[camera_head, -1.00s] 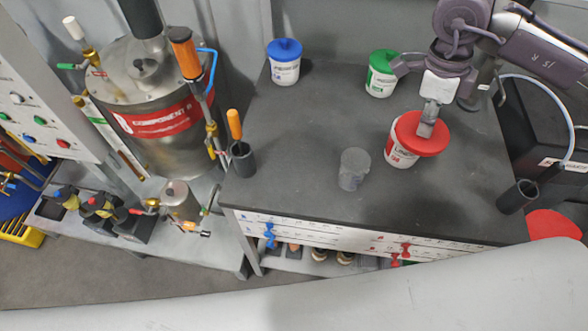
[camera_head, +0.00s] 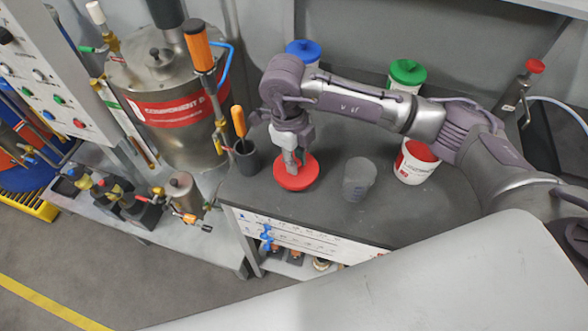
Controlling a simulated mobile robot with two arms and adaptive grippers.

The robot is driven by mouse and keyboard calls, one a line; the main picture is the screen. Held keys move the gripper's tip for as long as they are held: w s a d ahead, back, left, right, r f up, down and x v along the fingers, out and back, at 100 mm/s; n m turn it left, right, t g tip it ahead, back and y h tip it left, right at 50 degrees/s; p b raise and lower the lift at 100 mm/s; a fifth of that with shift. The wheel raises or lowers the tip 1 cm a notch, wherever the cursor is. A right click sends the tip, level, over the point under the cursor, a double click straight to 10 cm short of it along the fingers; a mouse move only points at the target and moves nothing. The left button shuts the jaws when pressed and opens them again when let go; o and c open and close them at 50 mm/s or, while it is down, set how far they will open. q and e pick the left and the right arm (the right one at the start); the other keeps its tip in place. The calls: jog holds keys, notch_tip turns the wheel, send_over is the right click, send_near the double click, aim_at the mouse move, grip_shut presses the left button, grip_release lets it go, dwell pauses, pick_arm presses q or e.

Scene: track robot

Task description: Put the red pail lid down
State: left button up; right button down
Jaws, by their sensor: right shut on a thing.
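The red pail lid (camera_head: 300,178) is at the left part of the dark table top, flat and at or just above the surface; I cannot tell if it touches. My right gripper (camera_head: 291,165) is over it, pointing down, shut on the lid's top. The red-labelled white pail (camera_head: 415,162) stands open to the right, with red contents showing inside. My left gripper is not in view.
A grey cup (camera_head: 358,179) stands between lid and pail. A black holder with an orange-handled tool (camera_head: 240,130) is close left of the lid. Blue-lidded (camera_head: 304,50) and green-lidded (camera_head: 407,73) pails stand at the back. The table's front edge (camera_head: 300,228) is near.

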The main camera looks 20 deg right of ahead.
notch_tip(320, 180, down, 4)
jog(key=shift+f+p, duration=0.2)
jog(key=shift+p, duration=0.3)
jog(key=shift+f, duration=0.35)
jog(key=c, duration=1)
grip_release()
jog(key=shift+c, duration=0.2)
jog(key=shift+r, duration=0.1)
jog(key=shift+r, duration=0.2)
jog(key=shift+w+r, duration=0.1)
jog(key=shift+r, duration=0.2)
notch_tip(320, 180, up, 11)
jog(key=w+b, duration=0.1)
jog(key=b, duration=0.2)
jog(key=shift+a, duration=0.45)
